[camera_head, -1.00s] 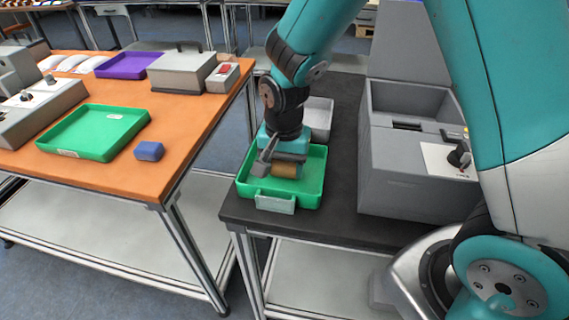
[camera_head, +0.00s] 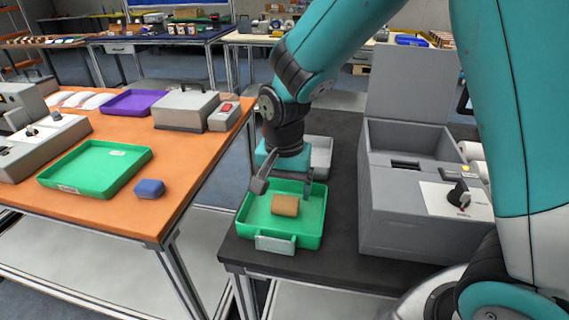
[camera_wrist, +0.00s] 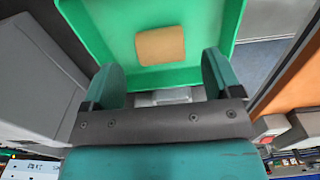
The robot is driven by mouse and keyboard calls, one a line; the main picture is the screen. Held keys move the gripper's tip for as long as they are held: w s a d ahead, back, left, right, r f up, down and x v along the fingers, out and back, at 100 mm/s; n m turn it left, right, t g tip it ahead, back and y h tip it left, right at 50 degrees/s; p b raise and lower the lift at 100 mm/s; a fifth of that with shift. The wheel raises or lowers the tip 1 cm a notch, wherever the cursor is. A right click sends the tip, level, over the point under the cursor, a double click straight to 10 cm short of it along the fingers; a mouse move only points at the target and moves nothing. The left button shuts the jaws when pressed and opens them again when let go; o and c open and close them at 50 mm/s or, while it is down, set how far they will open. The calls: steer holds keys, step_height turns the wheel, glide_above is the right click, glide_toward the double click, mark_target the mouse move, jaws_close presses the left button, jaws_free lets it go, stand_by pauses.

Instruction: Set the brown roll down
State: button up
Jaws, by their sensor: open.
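The brown roll (camera_head: 285,205) lies on its side in the green tray (camera_head: 256,229) on the dark table. In the wrist view the roll (camera_wrist: 160,45) rests on the floor of the green tray (camera_wrist: 112,30), clear of both fingers. My gripper (camera_head: 288,190) is open and empty just above the roll, its fingers spread to either side. The wrist view shows the open fingers (camera_wrist: 163,85) well apart with nothing between them.
A grey machine (camera_head: 405,225) with a raised lid stands right of the tray. A light grey bin (camera_head: 321,158) sits behind it. The orange table (camera_head: 180,180) at left holds another green tray (camera_head: 95,168), a blue block (camera_head: 149,188) and a purple tray (camera_head: 133,102).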

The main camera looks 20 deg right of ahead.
mark_target(284, 204)
step_height(284, 204, up, 6)
steer(key=s+a+r+n+y, duration=0.2)
steer(key=s+r+n, duration=0.1)
steer(key=s+n, duration=0.4)
steer(key=s+a+r+n+y, duration=0.2)
steer(key=s+n, duration=0.5)
steer(key=s, duration=0.4)
steer(key=shift+s+a+r, duration=0.15)
steer(key=shift+r, duration=0.75)
